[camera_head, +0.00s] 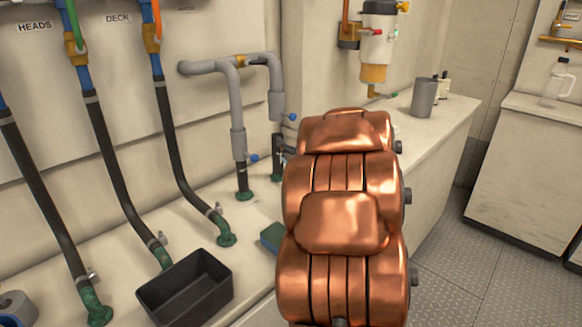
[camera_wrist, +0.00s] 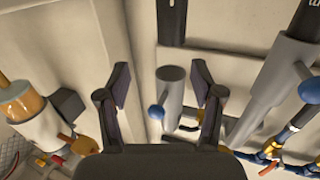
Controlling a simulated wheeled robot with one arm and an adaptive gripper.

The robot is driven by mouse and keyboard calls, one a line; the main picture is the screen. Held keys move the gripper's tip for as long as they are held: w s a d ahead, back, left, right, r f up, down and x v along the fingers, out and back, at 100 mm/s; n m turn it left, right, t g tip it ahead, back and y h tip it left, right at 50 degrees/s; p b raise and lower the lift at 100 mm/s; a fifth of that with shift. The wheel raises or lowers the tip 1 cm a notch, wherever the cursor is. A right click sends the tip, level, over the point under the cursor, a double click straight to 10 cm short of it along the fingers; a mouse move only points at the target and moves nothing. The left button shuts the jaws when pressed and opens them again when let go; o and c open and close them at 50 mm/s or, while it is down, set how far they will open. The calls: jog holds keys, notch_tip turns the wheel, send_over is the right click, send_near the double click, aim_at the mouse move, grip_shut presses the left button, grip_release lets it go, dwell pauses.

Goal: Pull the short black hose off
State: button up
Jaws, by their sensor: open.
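Two grey pipes bend down from the wall. Below the right grey pipe (camera_head: 276,101), a short black hose (camera_head: 277,163) runs down to a green fitting. A similar black piece shows under the left grey pipe (camera_head: 238,130). My gripper, mostly hidden behind my copper arm in the head view, shows in the wrist view (camera_wrist: 160,88) open and empty. A grey pipe end (camera_wrist: 172,88) with a blue knob (camera_wrist: 157,113) shows between its fingers, nearer the right one. A black piece (camera_wrist: 172,22) shows beyond it, apart from the pipe end in the picture; contact cannot be told.
Three long black hoses (camera_head: 112,165) descend at left to green fittings. A black open bin (camera_head: 186,290) and a green block (camera_head: 272,237) sit on the ledge. A white canister (camera_head: 377,38) hangs at the back, with a grey cup (camera_head: 424,98) on the counter. Floor at right is clear.

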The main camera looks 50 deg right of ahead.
aim_at(278, 135)
jog(key=shift+n+t+y, duration=0.4)
jog(key=shift+n+y, duration=0.1)
jog(key=shift+y, duration=0.2)
jog(key=shift+w+d+f+b, duration=0.25)
jog(key=shift+w+f, duration=0.15)
jog(key=shift+w, duration=0.85)
jog(key=shift+w+d+f+b, duration=0.2)
jog(key=shift+w+f+b, duration=0.15)
jog(key=shift+w, duration=0.9)
jog(key=shift+w+d+f+b, duration=0.2)
jog(key=shift+w+f, duration=0.25)
jog(key=shift+w, duration=0.8)
grip_shut()
jog(key=shift+r, duration=0.1)
jog(key=shift+r+p, duration=2.4)
jog(key=shift+s, duration=0.1)
jog(key=s+p, duration=0.3)
jog(key=s, duration=0.5)
jog(key=shift+s, duration=0.4)
